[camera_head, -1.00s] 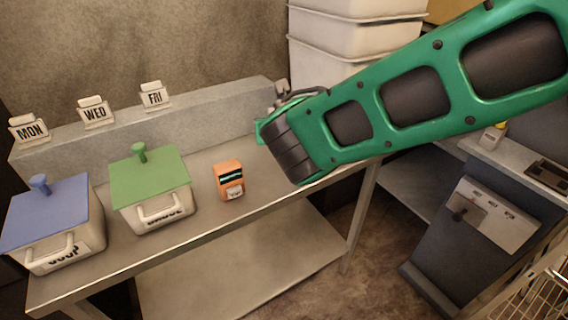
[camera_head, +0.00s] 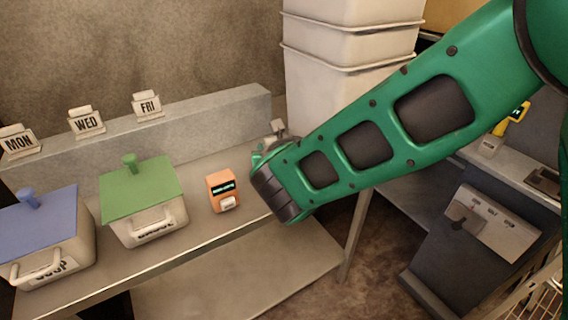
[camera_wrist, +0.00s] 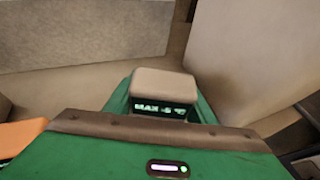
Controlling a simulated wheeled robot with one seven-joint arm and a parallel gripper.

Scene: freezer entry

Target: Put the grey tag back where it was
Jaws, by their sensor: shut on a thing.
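My gripper (camera_head: 268,150) is over the right end of the steel bench, mostly hidden behind my green wrist in the head view. It is shut on a small grey tag (camera_head: 277,127), whose top sticks up above the gripper. In the wrist view the grey tag (camera_wrist: 165,84) sits between the green jaws, with lit text reading "MAX -5 °C" on its near face. Its lower part is hidden, and I cannot tell whether it touches the bench.
An orange device (camera_head: 222,190) stands on the bench left of my gripper. Further left are a green-lidded tub (camera_head: 140,190) and a blue-lidded tub (camera_head: 40,220). MON, WED and FRI signs (camera_head: 86,122) stand on the back ledge. White stacked bins (camera_head: 350,60) rise behind.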

